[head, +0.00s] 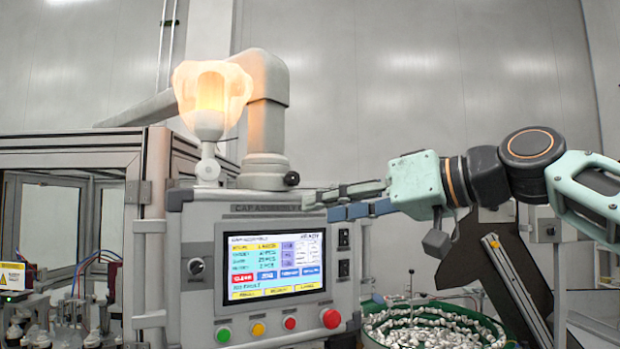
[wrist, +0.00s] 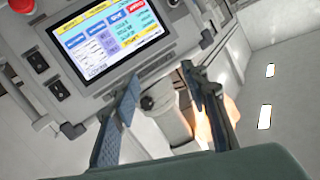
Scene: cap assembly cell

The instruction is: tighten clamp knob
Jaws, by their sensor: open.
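The clamp knob (head: 291,178) is a small black knob on the right side of the grey collar (head: 262,181) at the foot of the lamp arm's post, above the control panel. In the wrist view the knob (wrist: 147,102) shows between my two fingers. My gripper (head: 318,204) reaches in from the right with its fingers pointing left. It is open and empty, and in the head view its fingertips are just right of and a little below the knob. In the wrist view the open fingertips (wrist: 160,76) lie on either side of the knob. I cannot tell the remaining distance in depth.
The control panel (head: 208,310) with a lit screen and coloured buttons stands just under my fingers. A glowing lamp (head: 209,95) hangs on the bent arm (head: 275,75) above. A green-rimmed bowl (head: 505,327) of small parts is below right. The space above my gripper is clear.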

